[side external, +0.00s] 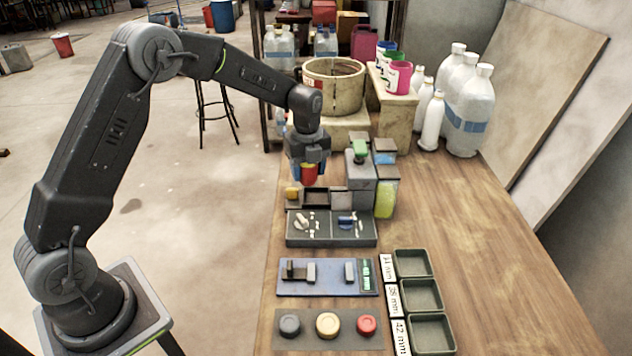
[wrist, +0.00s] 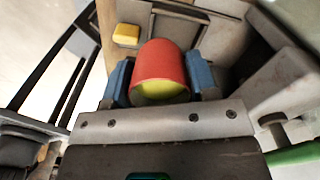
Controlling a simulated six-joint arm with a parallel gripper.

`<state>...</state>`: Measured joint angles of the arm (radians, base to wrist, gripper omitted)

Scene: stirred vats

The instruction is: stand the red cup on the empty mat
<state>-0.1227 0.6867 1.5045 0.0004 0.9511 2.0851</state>
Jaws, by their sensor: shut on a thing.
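My gripper (side external: 308,176) has blue fingers and is shut on the red cup (side external: 309,174). In the wrist view the red cup (wrist: 160,60) sits between the two fingers (wrist: 162,84), with a yellow-green patch at its near end. The cup is held above the low unit behind the grey tray. That unit has a yellow block (side external: 292,193) at its left, a dark square recess (side external: 316,198) in the middle and a pale grey plate (side external: 341,201) at its right. I cannot tell which surface is the empty mat.
A grey machine with a green knob (side external: 360,150) stands close to the right of my gripper, with a yellow-green container (side external: 385,200) beside it. A grey tool tray (side external: 331,241) lies in front. White bottles (side external: 468,110) stand at the back. The wooden table (side external: 490,240) is clear at right.

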